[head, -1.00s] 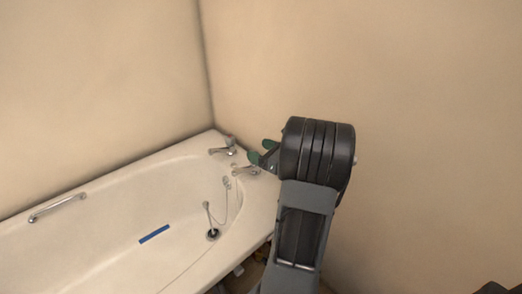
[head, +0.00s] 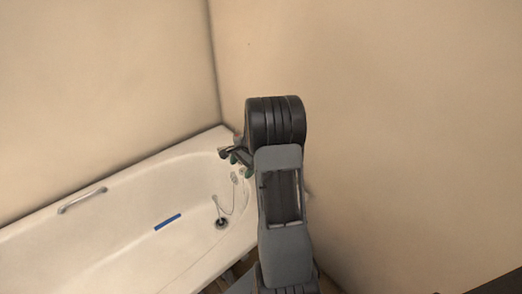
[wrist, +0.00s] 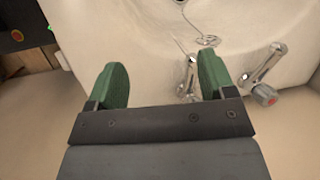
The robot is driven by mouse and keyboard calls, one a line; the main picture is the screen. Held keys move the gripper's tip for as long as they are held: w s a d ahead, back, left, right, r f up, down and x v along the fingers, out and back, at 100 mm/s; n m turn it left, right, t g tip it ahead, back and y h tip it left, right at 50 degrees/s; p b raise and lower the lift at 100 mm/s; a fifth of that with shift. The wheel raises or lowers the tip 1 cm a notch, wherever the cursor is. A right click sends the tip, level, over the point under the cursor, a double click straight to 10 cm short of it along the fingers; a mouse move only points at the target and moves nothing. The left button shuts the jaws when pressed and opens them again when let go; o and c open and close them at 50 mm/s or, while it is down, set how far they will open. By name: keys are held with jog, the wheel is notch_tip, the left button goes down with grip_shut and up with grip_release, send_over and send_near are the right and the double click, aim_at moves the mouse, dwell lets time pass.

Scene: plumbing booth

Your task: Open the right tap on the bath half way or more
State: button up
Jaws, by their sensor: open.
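The right tap (wrist: 188,72) is chrome and stands at the end of the white bath (head: 140,212). In the wrist view it is partly hidden behind my right-hand finger, and its head is mostly covered. I cannot tell whether they touch. My gripper (wrist: 160,62) is open, with green finger pads and nothing between them. In the head view my gripper (head: 236,160) is over the tap end and hides most of both taps. The left tap (wrist: 265,68), with a reddish mark on its head, stands clear to the right in the wrist view.
A plug chain and waste (head: 221,223) lie inside the bath near the taps. A blue strip (head: 168,222) lies in the bath. A grab rail (head: 82,200) is on the far rim. Plain walls close off the tap end and far side.

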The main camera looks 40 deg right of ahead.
jog(key=w+d+r+n+h, duration=0.2)
jog(key=d+n+h, duration=0.15)
jog(key=d, duration=0.25)
jog(key=w+d+r+n+h, duration=0.1)
jog(key=w+d+n+h, duration=0.1)
jog(key=d+h, duration=0.25)
jog(key=shift+t+y, duration=0.4)
jog(key=shift+t, duration=0.1)
jog(key=x, duration=0.9)
jog(key=b+x, duration=0.1)
jog(key=x, duration=0.3)
jog(key=shift+w+d+f, duration=0.1)
jog(key=shift+d+f, duration=0.1)
jog(key=shift+d, duration=0.25)
jog(key=c, duration=0.9)
